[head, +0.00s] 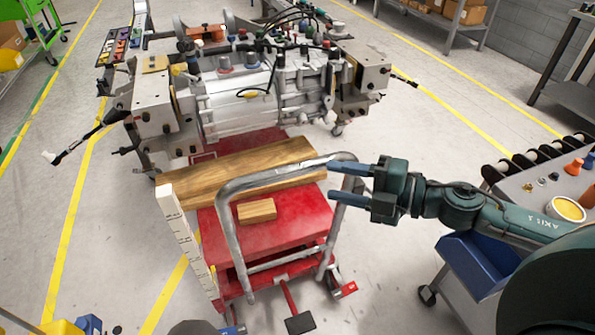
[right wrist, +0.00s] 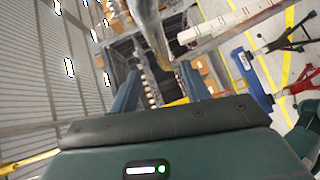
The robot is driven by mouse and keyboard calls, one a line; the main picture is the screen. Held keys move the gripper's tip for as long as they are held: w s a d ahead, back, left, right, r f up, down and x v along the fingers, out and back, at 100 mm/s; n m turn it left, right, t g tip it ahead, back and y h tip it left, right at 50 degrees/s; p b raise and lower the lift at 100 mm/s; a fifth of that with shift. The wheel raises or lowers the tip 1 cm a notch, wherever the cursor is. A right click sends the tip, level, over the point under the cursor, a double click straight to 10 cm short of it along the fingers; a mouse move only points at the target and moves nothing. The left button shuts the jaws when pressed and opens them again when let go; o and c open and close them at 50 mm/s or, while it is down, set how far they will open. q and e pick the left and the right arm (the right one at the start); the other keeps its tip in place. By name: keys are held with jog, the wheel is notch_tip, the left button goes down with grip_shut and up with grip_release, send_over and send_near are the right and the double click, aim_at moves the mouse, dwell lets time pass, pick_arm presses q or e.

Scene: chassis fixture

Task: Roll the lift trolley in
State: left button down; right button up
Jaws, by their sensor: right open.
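The red lift trolley (head: 285,228) stands on the floor in front of the chassis fixture (head: 240,100), its grey tubular handle (head: 232,232) on the near side. A long wooden board (head: 235,172) and a small wooden block (head: 257,210) lie on its platform. My right gripper (head: 333,182) is open at the handle's upper right corner, its fingers overlapping the tube in the head view. In the right wrist view, the handle tube (right wrist: 152,35) shows ahead, toward the gap between the fingers (right wrist: 158,92). I cannot tell whether it is between them.
A white notched post (head: 180,232) rises at the trolley's left side. A grey bench (head: 540,185) with a blue bin (head: 480,268) stands to the right, under my right arm. Yellow floor lines (head: 70,225) run along the left. Floor between trolley and bench is clear.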

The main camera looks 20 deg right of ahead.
aim_at(298, 173)
jog(key=p+x, duration=0.3)
jog(key=x, duration=0.4)
jog(key=shift+w+a+r, duration=0.15)
jog(key=shift+w+a, duration=0.05)
jog(key=shift+w, duration=0.1)
jog(key=shift+w+a+f, duration=0.25)
jog(key=shift+w+a, duration=0.1)
jog(key=shift+a, duration=0.1)
jog(key=shift+c, duration=0.2)
grip_shut()
jog(key=shift+p, duration=0.3)
